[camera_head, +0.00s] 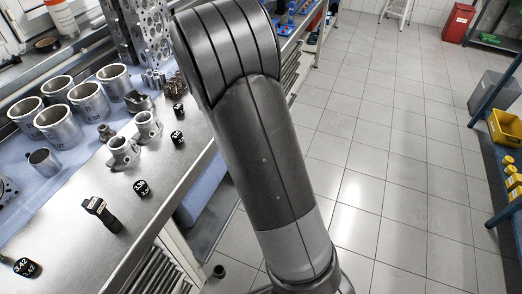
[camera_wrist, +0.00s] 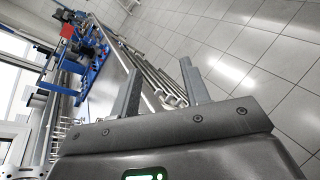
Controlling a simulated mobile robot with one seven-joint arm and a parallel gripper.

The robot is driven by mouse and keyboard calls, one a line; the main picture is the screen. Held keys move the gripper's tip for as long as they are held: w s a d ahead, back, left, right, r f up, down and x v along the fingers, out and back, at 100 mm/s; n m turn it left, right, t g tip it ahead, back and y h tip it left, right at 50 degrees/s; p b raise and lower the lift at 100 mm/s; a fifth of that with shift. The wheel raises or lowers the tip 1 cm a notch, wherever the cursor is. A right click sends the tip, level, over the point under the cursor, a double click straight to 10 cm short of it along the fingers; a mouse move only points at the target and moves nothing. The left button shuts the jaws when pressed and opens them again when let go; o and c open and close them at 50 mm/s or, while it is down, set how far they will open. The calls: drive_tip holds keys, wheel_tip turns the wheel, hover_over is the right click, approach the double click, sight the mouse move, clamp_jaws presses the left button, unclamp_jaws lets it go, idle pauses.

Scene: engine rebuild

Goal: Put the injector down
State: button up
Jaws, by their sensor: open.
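My gripper (camera_wrist: 160,75) shows in the wrist view with its two grey fingers apart and nothing seen between them. In the head view my arm fills the middle and my gripper is not visible. I cannot make out an injector for certain in either view. A dark piece with a labelled head and a short stem (camera_head: 101,213) lies on the steel bench (camera_head: 75,250) at the left of the head view. I cannot tell whether it is the injector. Nothing visible touches it.
Several metal cylinder liners (camera_head: 60,126) stand on a blue mat, with pistons and rods (camera_head: 123,152) beside them. Small black number blocks (camera_head: 141,187) lie along the bench. An engine block (camera_head: 145,35) stands behind. Tiled floor is open at right, before a shelf with yellow bins (camera_head: 506,126).

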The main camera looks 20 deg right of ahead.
drive_tip(key=s+r+m+g+y, duration=0.25)
drive_tip(key=s+r+m, duration=0.2)
drive_tip(key=s, duration=0.45)
drive_tip(key=s+a+r+m+y, duration=0.1)
drive_tip(key=s+a+m+y, duration=0.2)
drive_tip(key=s, duration=0.5)
drive_tip(key=s+a+r+m+t+y, duration=0.1)
drive_tip(key=s+a+m+y, duration=0.3)
drive_tip(key=s, duration=0.4)
drive_tip(key=s+a+r+m+t+y, duration=0.1)
drive_tip(key=s+a+r+m+y, duration=0.1)
drive_tip(key=s+a+m, duration=0.3)
drive_tip(key=s+a+y, duration=0.1)
drive_tip(key=s, duration=0.3)
drive_tip(key=shift+a+y, duration=0.25)
drive_tip(key=shift+y, duration=0.1)
